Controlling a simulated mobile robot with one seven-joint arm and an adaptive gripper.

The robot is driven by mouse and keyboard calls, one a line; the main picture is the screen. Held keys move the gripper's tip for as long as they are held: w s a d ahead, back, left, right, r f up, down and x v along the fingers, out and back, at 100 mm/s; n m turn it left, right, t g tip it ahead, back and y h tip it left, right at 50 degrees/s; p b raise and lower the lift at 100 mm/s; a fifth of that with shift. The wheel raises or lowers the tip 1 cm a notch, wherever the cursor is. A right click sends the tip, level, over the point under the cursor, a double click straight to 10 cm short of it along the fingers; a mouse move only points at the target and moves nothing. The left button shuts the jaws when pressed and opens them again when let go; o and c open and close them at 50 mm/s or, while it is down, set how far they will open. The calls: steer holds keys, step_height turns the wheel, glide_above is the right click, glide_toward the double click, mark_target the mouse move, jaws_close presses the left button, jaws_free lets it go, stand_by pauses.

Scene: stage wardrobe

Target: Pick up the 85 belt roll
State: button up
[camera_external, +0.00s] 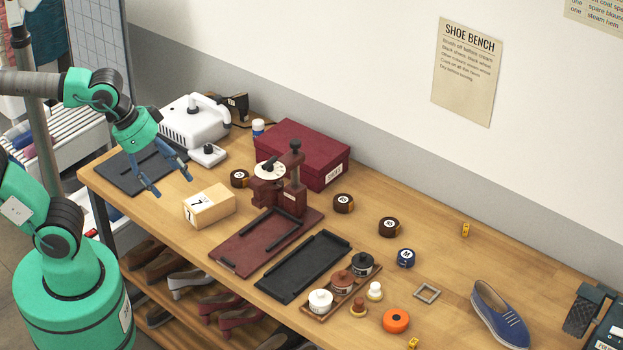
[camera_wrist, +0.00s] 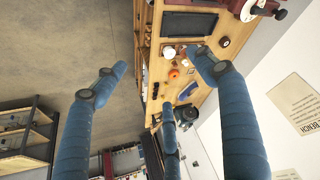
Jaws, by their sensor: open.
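Several small dark belt rolls with round pale labels lie on the bench: one by the dial press (camera_external: 239,178), one right of the red box (camera_external: 343,203), one farther right (camera_external: 388,227) and a blue one (camera_external: 405,258). Their numbers are too small to read surely, so I cannot tell which is the 85 roll. In the wrist view one dark roll (camera_wrist: 224,42) shows near the finger at right. My gripper (camera_external: 173,186) is open and empty above the bench's left end, left of all the rolls. Its blue fingers also spread in the wrist view (camera_wrist: 163,72).
A wooden block marked 7 (camera_external: 208,206), a dial press (camera_external: 295,185) and a red box (camera_external: 318,160) stand right of my gripper. A white machine (camera_external: 194,120) is behind it.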

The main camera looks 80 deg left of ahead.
steer(key=w+a+n+g+p, duration=0.15)
steer(key=w+a, duration=0.35)
steer(key=w, duration=0.6)
steer(key=w+a+n+p, duration=0.15)
steer(key=w+a, duration=0.35)
steer(key=w, duration=0.5)
steer(key=w+a+g+p, duration=0.1)
steer(key=w+a+p, duration=0.2)
steer(key=w+a, duration=0.55)
steer(key=w+a+f+n+g+p, duration=0.2)
steer(key=w+a+f, duration=0.6)
steer(key=w+f, duration=0.4)
steer(key=w+a+f+p, duration=0.1)
steer(key=w+a+f, duration=0.2)
steer(key=a+f, duration=0.3)
steer(key=w+a+f+n+p, duration=0.1)
steer(key=w+a+f+p, duration=0.1)
steer(key=a+f, duration=0.4)
step_height(320, 180, down, 6)
steer(key=shift+w+a+r+n+g, duration=0.15)
steer(key=shift+w+n+g, duration=0.15)
steer(key=shift+w+g, duration=0.2)
glide_above(343, 200)
steer(key=shift+w+a+f+p, duration=0.1)
steer(key=shift+f+p, duration=0.2)
steer(key=shift+f, duration=4)
steer(key=shift+f, duration=0.15)
